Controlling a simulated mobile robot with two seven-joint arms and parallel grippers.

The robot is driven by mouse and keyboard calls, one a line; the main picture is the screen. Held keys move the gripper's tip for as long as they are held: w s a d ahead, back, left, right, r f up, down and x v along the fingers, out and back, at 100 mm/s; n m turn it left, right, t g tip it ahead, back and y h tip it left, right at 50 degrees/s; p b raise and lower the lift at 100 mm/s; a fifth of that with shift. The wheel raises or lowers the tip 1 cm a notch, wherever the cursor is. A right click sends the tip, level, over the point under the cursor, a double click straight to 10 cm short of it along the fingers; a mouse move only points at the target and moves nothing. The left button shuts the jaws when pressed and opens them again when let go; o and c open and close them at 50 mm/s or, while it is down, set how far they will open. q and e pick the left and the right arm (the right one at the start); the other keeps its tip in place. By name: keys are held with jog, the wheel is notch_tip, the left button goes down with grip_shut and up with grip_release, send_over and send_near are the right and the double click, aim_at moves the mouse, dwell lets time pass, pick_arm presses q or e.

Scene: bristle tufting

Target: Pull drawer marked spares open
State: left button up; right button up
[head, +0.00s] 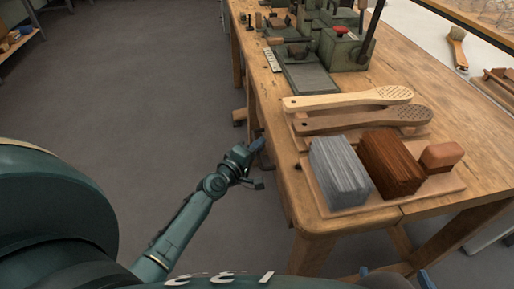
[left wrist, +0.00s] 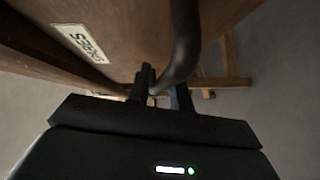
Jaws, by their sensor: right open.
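The drawer marked spares shows in the left wrist view as a brown wooden front with a pale label reading SPARES (left wrist: 80,43). A dark curved handle (left wrist: 184,45) stands out from the front, to the right of the label. My left gripper (left wrist: 163,92) is at the handle, with its two fingers apart and the handle's lower part between or just in front of them. I cannot tell whether they touch it. In the head view my left gripper (head: 256,150) is beside the bench's left edge; the drawer front is hidden there. My right gripper (head: 394,276) shows only blue fingertips at the bottom edge, apart.
The wooden bench (head: 420,80) carries two brush handles (head: 350,98), grey bristles (head: 340,170), brown bristles (head: 391,164) and a small brown block (head: 441,156). Green machinery (head: 341,48) stands farther back. The grey floor (head: 150,80) left of the bench is clear.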

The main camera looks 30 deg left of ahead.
pick_arm(q)
grip_shut()
jog(key=shift+a, duration=0.1)
